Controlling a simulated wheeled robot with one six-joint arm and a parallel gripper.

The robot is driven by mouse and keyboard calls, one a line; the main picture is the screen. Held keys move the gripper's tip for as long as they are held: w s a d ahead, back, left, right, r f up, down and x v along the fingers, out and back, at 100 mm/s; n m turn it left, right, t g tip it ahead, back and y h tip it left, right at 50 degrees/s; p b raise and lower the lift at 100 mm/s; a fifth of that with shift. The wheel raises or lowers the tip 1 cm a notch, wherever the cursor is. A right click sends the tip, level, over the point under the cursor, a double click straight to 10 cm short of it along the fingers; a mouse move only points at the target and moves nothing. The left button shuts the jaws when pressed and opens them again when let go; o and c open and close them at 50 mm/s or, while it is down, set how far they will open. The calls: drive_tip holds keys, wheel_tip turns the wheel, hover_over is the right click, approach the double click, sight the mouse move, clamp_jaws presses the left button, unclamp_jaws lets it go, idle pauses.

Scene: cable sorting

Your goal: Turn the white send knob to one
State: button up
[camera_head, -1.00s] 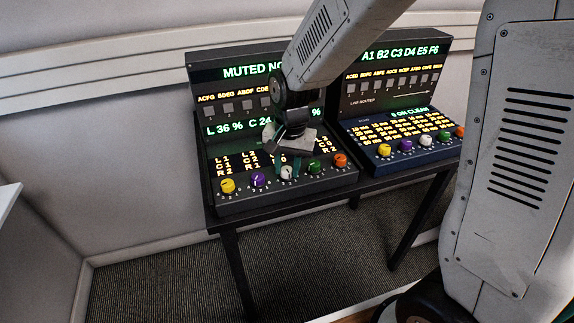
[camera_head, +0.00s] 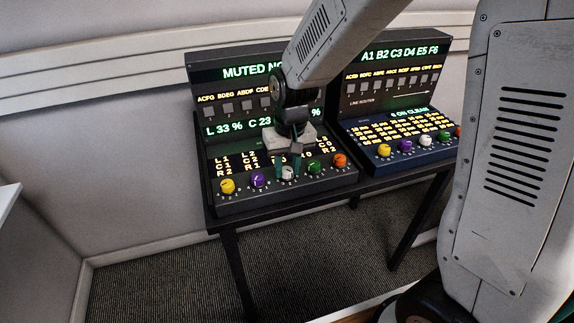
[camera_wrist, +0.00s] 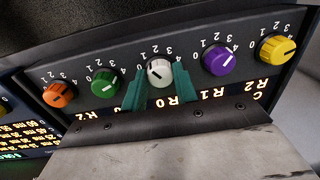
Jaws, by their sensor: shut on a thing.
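The white knob (camera_head: 288,173) is the middle one in the knob row of the left console (camera_head: 232,204). In the wrist view the white knob (camera_wrist: 160,70) sits between my gripper's two teal fingers, with printed numbers around it. A dark pointer mark shows on its face, but I cannot read surely which number it points to. My gripper (camera_head: 288,168) is shut on the white knob, one finger on each side; it also shows in the wrist view (camera_wrist: 157,80).
A purple knob (camera_wrist: 219,60) and a green knob (camera_wrist: 106,82) stand close on either side of the fingers. Yellow (camera_head: 227,186) and orange (camera_head: 340,160) knobs end the row. A second console (camera_head: 398,165) with similar knobs stands to the right on the black table (camera_head: 222,223).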

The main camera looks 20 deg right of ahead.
sight(289, 169)
idle(0.4)
drive_tip(key=o, duration=1)
drive_tip(key=shift+r, duration=0.1)
drive_tip(key=r, duration=0.7)
drive_tip(key=shift+d+r, duration=0.2)
drive_tip(key=shift+r, duration=0.1)
drive_tip(key=shift+m+t+h, duration=0.3)
drive_tip(key=shift+t, duration=0.4)
drive_tip(key=s+d+r, duration=0.3)
drive_tip(key=s, duration=0.5)
drive_tip(key=s+d+r, duration=0.3)
drive_tip(key=s, duration=0.4)
drive_tip(key=s+d+r, duration=0.3)
drive_tip(key=s, duration=0.5)
drive_tip(key=shift+s+d, duration=0.3)
drive_tip(key=shift+s, duration=0.05)
